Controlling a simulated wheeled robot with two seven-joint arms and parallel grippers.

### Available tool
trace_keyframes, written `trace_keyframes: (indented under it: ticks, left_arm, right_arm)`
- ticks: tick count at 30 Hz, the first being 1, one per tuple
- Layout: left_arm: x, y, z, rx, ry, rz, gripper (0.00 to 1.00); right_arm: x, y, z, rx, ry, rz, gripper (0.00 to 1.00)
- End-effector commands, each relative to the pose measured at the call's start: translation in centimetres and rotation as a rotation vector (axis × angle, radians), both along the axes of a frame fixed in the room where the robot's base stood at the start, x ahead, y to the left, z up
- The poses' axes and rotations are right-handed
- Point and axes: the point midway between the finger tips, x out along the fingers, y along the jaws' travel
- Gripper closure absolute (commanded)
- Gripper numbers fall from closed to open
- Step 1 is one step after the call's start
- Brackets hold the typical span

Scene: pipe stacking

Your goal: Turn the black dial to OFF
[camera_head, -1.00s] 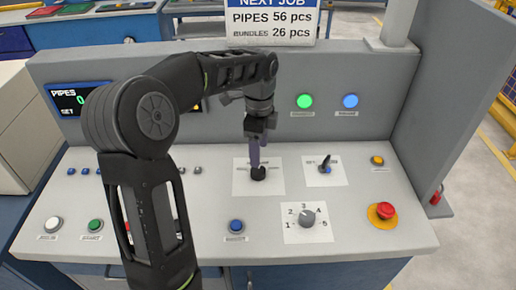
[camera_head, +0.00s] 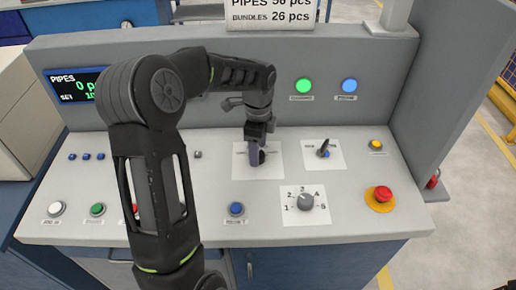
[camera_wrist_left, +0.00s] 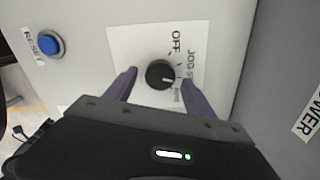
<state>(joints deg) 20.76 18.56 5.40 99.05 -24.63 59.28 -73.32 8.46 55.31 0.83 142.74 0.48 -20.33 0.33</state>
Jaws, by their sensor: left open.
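The black dial (camera_wrist_left: 158,74) is a round knob on a white label plate, with OFF printed above it in the left wrist view and other labels, including JOG, at its right. Its pale mark points downward in that view, away from OFF. My left gripper (camera_wrist_left: 159,78) is open, with one purple finger on each side of the dial. I cannot tell whether the fingers touch it. In the head view the left gripper (camera_head: 254,158) points down at the dial (camera_head: 263,156), which the fingers partly hide. My right gripper is not in view.
Around the dial are a blue button (camera_head: 236,209), a numbered grey selector (camera_head: 305,201), a black lever switch (camera_head: 323,149), a red emergency button (camera_head: 382,194) and a yellow button (camera_head: 376,145). The upright back panel (camera_head: 330,115) stands behind the gripper.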

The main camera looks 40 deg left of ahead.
Motion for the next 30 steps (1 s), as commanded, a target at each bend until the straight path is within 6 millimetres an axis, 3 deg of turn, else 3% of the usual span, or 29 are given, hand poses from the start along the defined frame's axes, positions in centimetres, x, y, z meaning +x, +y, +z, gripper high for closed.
trace_keyframes:
  ticks: [11,30]
  left_arm:
    - [0.0,0.02,-0.9,0.0,-0.001,0.0,0.37]
    - [0.0,0.02,-0.86,0.0,-0.001,0.0,0.88]
  right_arm:
    - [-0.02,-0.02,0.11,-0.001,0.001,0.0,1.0]
    - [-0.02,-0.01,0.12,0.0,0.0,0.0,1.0]
